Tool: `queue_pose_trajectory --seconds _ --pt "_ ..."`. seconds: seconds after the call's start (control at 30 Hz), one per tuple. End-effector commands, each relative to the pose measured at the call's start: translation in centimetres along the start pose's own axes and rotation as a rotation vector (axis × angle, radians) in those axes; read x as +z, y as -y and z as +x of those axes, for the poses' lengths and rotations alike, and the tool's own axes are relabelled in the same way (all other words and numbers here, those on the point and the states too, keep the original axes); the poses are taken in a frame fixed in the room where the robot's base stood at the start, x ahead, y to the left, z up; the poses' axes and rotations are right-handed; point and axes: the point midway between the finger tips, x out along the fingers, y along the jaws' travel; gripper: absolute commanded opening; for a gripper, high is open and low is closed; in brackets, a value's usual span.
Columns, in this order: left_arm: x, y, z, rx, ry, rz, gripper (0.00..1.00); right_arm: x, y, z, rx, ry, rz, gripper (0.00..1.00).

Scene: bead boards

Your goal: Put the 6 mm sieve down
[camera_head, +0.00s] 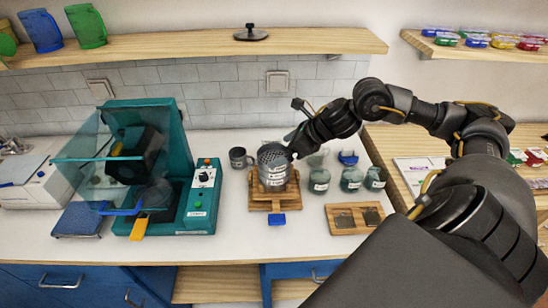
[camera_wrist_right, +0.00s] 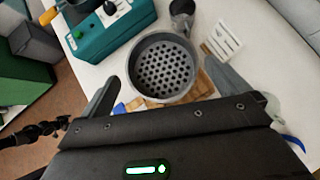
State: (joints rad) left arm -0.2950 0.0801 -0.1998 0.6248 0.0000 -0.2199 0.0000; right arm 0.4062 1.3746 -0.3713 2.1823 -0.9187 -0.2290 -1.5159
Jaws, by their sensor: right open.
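The sieve (camera_head: 273,164) is a grey cylinder with a white label. It stands upright on a small wooden stand (camera_head: 258,200) with a blue tab at its front. In the right wrist view I look down into the sieve (camera_wrist_right: 163,68) and see its floor of round holes. My right gripper (camera_wrist_right: 161,76) is open, with one finger on either side of the sieve; whether they touch it I cannot tell. In the head view the right gripper (camera_head: 291,146) is at the sieve's upper right. The label's size marking is too small to read. My left gripper is not in view.
A teal machine with a clear hood (camera_head: 130,160) stands left of the stand. A dark mug (camera_head: 238,158) is behind it. Several labelled jars (camera_head: 351,179) and a wooden tray (camera_head: 354,218) stand to the right. A shelf (camera_head: 190,46) runs above.

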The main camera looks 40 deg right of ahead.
Motion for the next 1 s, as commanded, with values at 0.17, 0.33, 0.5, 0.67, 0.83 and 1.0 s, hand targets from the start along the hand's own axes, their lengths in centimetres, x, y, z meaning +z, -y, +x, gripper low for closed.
queue_pose_trajectory --seconds 0.17,0.33,0.5,0.67,0.83,1.0 --pt "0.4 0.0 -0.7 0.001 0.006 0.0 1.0 0.3 0.0 0.5 0.003 0.002 0.004 1.0" --pt "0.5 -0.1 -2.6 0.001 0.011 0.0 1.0 0.6 0.0 2.6 0.004 0.001 0.005 1.0" --pt "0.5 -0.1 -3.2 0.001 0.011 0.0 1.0 0.4 0.1 4.7 0.001 0.002 0.002 1.0" --pt "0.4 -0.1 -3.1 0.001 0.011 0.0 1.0 0.3 0.1 5.2 0.0 0.002 -0.002 1.0" --pt "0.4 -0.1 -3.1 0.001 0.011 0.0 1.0 0.3 0.1 5.2 0.0 0.002 -0.002 0.95" --pt "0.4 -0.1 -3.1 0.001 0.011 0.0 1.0 0.3 0.1 5.2 -0.001 0.002 -0.002 0.72"
